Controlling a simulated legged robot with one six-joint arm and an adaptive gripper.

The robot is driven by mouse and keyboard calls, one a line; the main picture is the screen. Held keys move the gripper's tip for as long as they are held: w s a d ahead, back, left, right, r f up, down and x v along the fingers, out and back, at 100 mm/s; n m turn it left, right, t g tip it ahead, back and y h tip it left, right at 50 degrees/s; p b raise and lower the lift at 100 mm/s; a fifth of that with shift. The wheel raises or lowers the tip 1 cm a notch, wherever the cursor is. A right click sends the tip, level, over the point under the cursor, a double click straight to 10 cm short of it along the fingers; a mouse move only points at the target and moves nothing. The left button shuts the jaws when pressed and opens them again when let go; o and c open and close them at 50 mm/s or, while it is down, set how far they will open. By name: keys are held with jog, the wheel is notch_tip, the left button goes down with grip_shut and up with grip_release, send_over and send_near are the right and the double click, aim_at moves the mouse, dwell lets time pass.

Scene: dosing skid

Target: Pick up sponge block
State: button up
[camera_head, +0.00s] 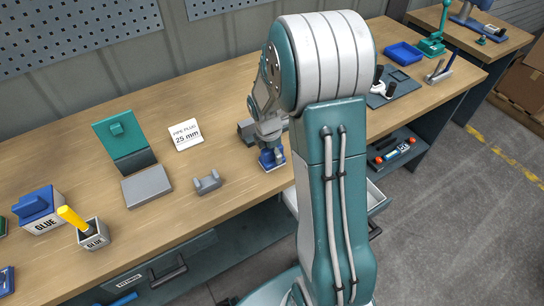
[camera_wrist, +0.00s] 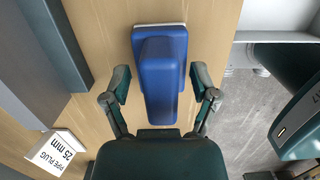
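A blue block on a thin pale base, which I take to be the sponge block (camera_wrist: 160,62), lies on the wooden bench. Its raised narrower part extends toward my gripper in the wrist view. In the head view its blue body (camera_head: 272,159) shows below my gripper, partly hidden by it. My gripper (camera_wrist: 161,84) is open, with one finger on each side of the raised part. Gaps show between both fingers and the blue surface. How far the fingertips are above the bench is hard to tell.
Left on the bench (camera_head: 72,143) are a "PIPE PLUG 25 mm" card (camera_head: 186,134), a grey box with a green lid (camera_head: 147,186), a grey bracket (camera_head: 207,183) and a glue pot (camera_head: 93,235). An open drawer (camera_head: 376,197) lies below the front edge. A blue tray (camera_head: 405,54) stands farther right.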

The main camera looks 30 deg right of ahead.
grip_shut()
jog(key=shift+r, duration=0.1)
jog(key=shift+r, duration=0.25)
notch_tip(320, 180, up, 2)
jog(key=shift+w+r, duration=0.1)
jog(key=shift+r, duration=0.05)
jog(key=s+a+r, duration=0.7)
jog(key=s+r, duration=0.3)
jog(key=s, duration=0.2)
jog(key=shift+s, duration=0.25)
jog(key=shift+d, duration=0.1)
